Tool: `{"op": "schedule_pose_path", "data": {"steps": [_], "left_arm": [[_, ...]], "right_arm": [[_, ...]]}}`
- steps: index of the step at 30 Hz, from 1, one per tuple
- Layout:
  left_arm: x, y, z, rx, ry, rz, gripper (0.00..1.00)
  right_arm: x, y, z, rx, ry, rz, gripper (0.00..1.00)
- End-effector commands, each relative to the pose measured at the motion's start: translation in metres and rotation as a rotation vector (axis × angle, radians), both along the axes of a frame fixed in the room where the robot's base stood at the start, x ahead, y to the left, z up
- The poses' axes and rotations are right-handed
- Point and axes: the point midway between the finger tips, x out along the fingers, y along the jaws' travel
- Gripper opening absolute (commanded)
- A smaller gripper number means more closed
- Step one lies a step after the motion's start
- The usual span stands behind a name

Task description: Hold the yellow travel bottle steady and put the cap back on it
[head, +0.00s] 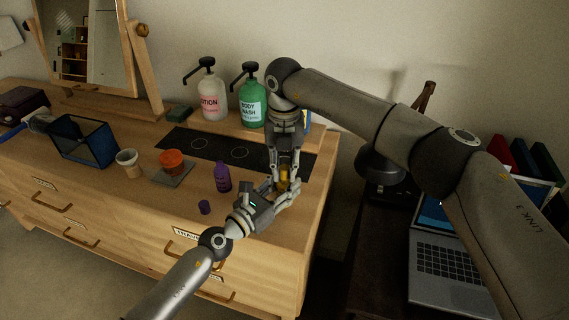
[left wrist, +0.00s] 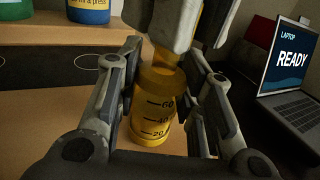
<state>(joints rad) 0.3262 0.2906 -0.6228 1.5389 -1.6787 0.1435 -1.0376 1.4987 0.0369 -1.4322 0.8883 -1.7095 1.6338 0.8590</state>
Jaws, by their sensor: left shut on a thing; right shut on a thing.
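The yellow travel bottle (head: 284,177) stands upright near the right end of the dresser top, mostly hidden by my grippers in the head view. In the left wrist view the bottle (left wrist: 154,112) shows dark level marks. My left gripper (head: 281,192) is shut around its body from the front left. My right gripper (head: 285,165) points down from above and is shut on a yellow piece (left wrist: 180,57), which looks like the cap, directly over the bottle top. Its fingers hide most of the cap and neck, so I cannot tell whether the cap is seated.
A purple bottle (head: 222,177) and a loose purple cap (head: 204,207) stand left of my left gripper. Farther left are an orange jar (head: 172,160) and a pale cup (head: 128,162). Lotion (head: 209,100) and body wash (head: 252,107) pump bottles stand behind. The dresser's right edge is close.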

Motion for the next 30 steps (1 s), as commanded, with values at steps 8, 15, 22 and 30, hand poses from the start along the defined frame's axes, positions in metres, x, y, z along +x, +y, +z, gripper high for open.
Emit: {"op": "schedule_pose_path", "data": {"steps": [8, 15, 22, 30], "left_arm": [[0.000, 0.000, 0.000, 0.001, 0.001, 0.000, 0.00], [0.000, 0.000, 0.000, 0.001, 0.001, 0.000, 0.00], [0.000, 0.000, 0.000, 0.001, 0.001, 0.000, 0.00], [0.000, 0.000, 0.000, 0.001, 0.001, 0.000, 0.00]], "right_arm": [[0.000, 0.000, 0.000, 0.000, 0.000, 0.000, 0.14], [0.000, 0.000, -0.003, 0.000, 0.000, -0.001, 0.14], [0.000, 0.000, -0.007, 0.000, 0.000, -0.001, 0.14], [0.000, 0.000, -0.011, 0.000, -0.001, -0.004, 0.14]]}}
